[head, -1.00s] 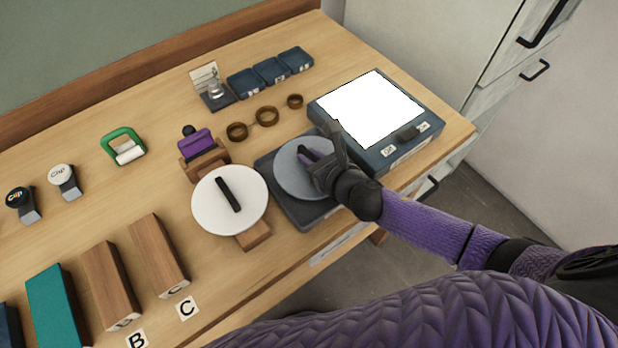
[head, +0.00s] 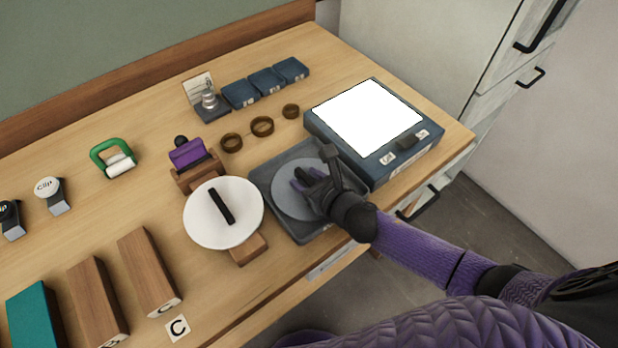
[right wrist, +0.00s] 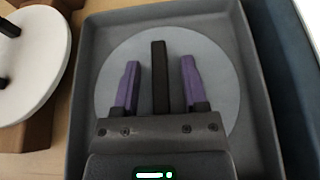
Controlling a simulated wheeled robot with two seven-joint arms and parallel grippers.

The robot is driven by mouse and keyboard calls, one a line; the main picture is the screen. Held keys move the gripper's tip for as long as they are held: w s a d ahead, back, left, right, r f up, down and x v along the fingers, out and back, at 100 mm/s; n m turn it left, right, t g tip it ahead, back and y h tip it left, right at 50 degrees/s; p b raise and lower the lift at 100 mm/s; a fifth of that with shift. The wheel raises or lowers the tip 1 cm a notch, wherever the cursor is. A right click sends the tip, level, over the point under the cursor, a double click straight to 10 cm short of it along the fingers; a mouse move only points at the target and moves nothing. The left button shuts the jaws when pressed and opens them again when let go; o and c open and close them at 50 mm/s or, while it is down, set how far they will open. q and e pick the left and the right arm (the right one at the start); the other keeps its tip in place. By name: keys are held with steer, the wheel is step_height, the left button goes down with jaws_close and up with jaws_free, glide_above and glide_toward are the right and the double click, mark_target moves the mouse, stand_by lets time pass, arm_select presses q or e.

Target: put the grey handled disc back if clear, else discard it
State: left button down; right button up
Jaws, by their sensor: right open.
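The grey handled disc (right wrist: 215,107) lies flat in a dark grey square tray (right wrist: 93,55), and it also shows in the head view (head: 286,198) inside the tray (head: 270,209). Its dark bar handle (right wrist: 160,75) stands between the two purple fingers of my right gripper (right wrist: 160,82). The fingers are apart, with a gap on each side of the handle. In the head view my right gripper (head: 308,182) is over the disc and hides part of it. My left gripper is out of view.
A white disc with a black handle (head: 240,222) rests on a wooden stand left of the tray. A lit light box (head: 345,150) stands right of it. Brown rings (head: 262,126) lie behind. Wooden blocks (head: 148,268) and a green-handled roller (head: 118,163) are at left.

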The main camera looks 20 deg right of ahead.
steer(key=shift+s+r, duration=0.1)
steer(key=shift+r, duration=0.2)
steer(key=p+v, duration=0.4)
steer(key=v, duration=0.7)
steer(key=shift+s, duration=0.2)
steer(key=shift+s+d, duration=0.1)
steer(key=shift+s, duration=0.05)
